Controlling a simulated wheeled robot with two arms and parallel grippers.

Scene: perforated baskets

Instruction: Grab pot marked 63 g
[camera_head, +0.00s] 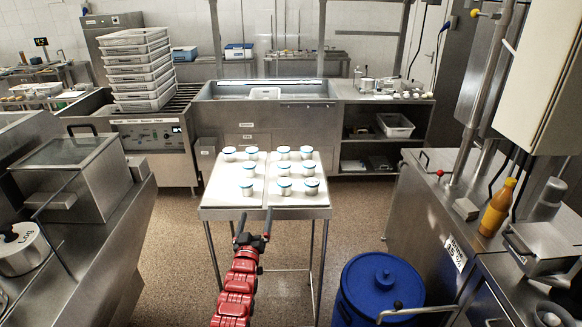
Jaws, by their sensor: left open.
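One pot (247,189) stands near the front of the left board, and another pot (311,187) near the front right. Others include a pot (229,154) at the back left and a pot (306,153) at the back right. No weight mark is legible, so I cannot tell which pot is 63 g. My left gripper (255,213) is open and empty at the table's front edge, apart from the pots. My right gripper is not in view.
A blue lidded bin (381,287) stands on the floor right of the table. Steel counters flank both sides. A yellow bottle (497,207) stands on the right counter. Stacked white baskets (137,66) and a sink (264,90) are behind. Floor is clear left of the table.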

